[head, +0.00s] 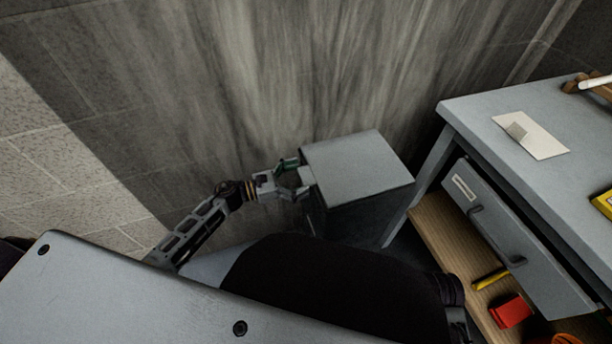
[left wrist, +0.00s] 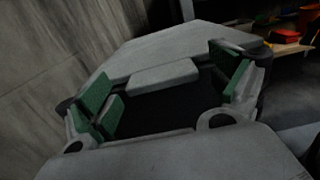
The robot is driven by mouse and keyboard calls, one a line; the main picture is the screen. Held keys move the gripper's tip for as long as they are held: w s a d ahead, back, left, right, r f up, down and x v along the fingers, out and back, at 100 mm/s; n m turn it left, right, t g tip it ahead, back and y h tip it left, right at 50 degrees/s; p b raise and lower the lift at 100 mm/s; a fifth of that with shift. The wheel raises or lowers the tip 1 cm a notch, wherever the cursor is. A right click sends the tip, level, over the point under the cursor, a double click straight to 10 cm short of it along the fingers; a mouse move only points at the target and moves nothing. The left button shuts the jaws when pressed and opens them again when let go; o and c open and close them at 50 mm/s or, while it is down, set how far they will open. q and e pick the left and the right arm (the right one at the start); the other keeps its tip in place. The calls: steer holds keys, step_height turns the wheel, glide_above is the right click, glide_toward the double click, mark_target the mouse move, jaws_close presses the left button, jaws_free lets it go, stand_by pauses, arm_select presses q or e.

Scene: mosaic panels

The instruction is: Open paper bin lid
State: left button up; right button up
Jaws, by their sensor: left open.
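The paper bin (head: 345,215) is a dark grey box standing against the wall, left of the desk. Its lighter grey lid (head: 358,165) lies flat over the top and looks closed; it also shows in the left wrist view (left wrist: 185,45). A small grey tab (left wrist: 150,75) sticks out from the lid's near edge. My left gripper (head: 298,181) is at the left side of the bin. Its green-padded fingers (left wrist: 165,92) are spread wide, with the tab between them and clear gaps on both sides. My right gripper is not in view.
A grey desk (head: 475,105) stands close to the bin's right, with a drawer (head: 515,235) partly pulled out. A wooden shelf (head: 436,228) below it bears a red object (head: 510,311). The marbled wall (head: 260,80) is close behind the bin.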

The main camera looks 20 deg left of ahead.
arm_select(q)
steer(key=shift+x, duration=1)
steer(key=shift+w+d, duration=0.1)
steer(key=shift+c, duration=0.3)
steer(key=c, duration=1.4)
steer(key=shift+r, duration=0.1)
